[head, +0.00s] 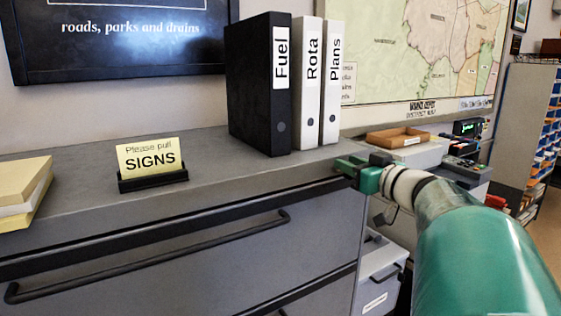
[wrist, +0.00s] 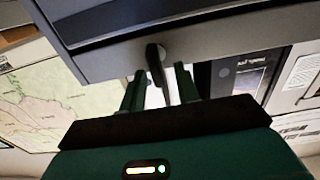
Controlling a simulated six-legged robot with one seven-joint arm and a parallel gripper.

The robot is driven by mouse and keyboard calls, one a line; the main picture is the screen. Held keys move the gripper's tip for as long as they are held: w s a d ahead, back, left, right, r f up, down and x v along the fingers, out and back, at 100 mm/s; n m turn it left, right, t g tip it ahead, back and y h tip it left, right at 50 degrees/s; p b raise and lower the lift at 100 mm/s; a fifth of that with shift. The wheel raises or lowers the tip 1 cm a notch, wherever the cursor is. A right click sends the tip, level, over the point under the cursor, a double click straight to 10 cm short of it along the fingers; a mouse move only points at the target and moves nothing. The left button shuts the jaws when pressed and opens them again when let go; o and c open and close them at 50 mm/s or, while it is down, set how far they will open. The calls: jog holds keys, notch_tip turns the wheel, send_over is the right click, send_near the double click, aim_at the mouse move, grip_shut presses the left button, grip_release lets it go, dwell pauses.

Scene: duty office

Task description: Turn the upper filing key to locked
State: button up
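The grey filing cabinet (head: 200,240) fills the lower left of the head view. My gripper (head: 350,168) is at its upper right front corner. In the wrist view my gripper (wrist: 160,76) is open, its two green fingers apart. A dark, flat, rounded key (wrist: 155,60) stands out from the cabinet face (wrist: 200,35) between the fingertips. A clear gap shows on its right; whether either finger touches it I cannot tell. The key is hidden behind my gripper in the head view, and its lock marks cannot be read.
On the cabinet top stand a black Fuel binder (head: 262,85), white Rota (head: 307,85) and Plans (head: 331,85) binders, and a SIGNS card (head: 150,157). A long drawer handle (head: 150,262) crosses the front. A lower grey unit (head: 378,265) stands right of the cabinet.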

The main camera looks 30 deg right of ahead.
jog(key=shift+w, duration=0.3)
grip_shut()
